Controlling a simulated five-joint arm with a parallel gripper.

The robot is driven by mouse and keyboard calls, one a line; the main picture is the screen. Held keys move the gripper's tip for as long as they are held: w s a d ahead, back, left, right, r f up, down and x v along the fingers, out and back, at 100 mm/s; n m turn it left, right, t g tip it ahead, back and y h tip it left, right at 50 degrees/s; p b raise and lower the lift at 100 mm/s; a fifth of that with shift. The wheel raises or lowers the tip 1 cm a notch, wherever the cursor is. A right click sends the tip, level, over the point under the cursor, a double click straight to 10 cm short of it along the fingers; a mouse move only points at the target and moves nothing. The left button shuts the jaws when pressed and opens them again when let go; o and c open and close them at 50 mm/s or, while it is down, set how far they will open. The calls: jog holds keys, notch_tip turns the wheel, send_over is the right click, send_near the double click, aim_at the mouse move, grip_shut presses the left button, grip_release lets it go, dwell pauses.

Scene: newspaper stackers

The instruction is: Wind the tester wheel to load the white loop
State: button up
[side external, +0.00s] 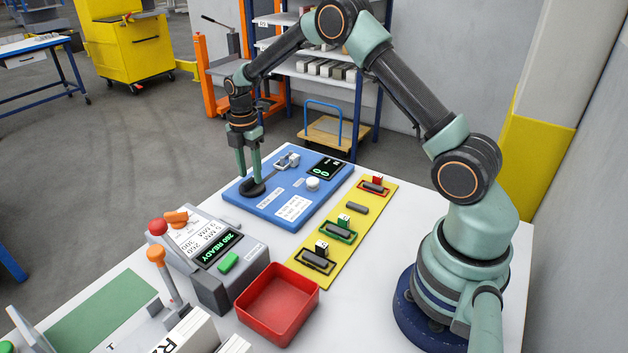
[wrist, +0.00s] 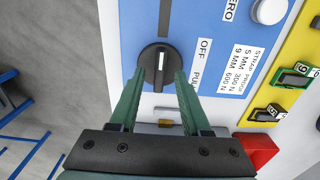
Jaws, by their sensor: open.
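The blue tester (side external: 268,208) lies flat on the white table. Its wheel, a round black knob (wrist: 153,68) with a white pointer line, sits near its left end. My gripper (side external: 248,180) points down over the knob, open and empty. In the wrist view the fingertips (wrist: 158,76) lie either side of the knob; I cannot tell whether they touch it. A metal fixture (side external: 287,160) stands at the tester's far edge. A white loop there is too small to make out. The tester's black display (side external: 327,168) shows green digits, too small to read surely.
A yellow board (side external: 304,283) right of the tester carries black, green and red tagged loops and one bare dark pad (side external: 357,208). A red tray (side external: 277,303) and a grey machine (side external: 213,285) with a READY display stand in front. A white button (side external: 313,184) is on the tester.

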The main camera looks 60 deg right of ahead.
jog(key=shift+f, duration=0.9)
jog(key=shift+c, duration=0.3)
grip_shut()
